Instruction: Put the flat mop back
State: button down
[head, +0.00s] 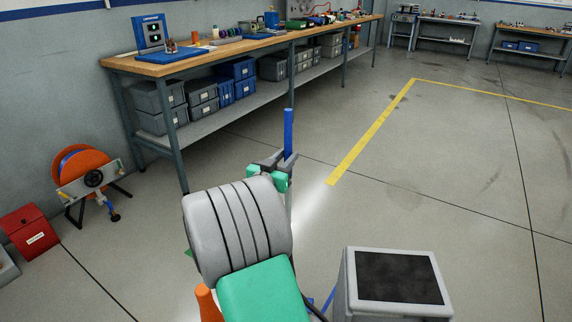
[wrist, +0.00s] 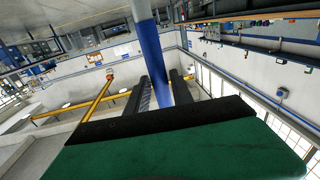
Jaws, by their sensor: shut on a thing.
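The flat mop shows as an upright pole with a blue upper part (head: 288,132) and a grey lower part, just beyond my arm in the head view. My gripper (head: 281,165) is shut on this pole below its blue top end. In the wrist view the blue pole (wrist: 151,42) runs up between the two dark fingers of my gripper (wrist: 163,88).
A long wooden-topped workbench (head: 232,48) with bins on its lower shelf runs along the left wall. An orange hose reel (head: 80,165) and a red box (head: 30,231) stand at the left. The floor with the yellow line (head: 372,130) is clear to the right.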

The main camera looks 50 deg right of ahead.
jog(key=shift+f, duration=0.15)
jog(key=shift+f+b, duration=0.35)
jog(key=shift+b, duration=0.1)
jog(key=c, duration=1.1)
grip_release()
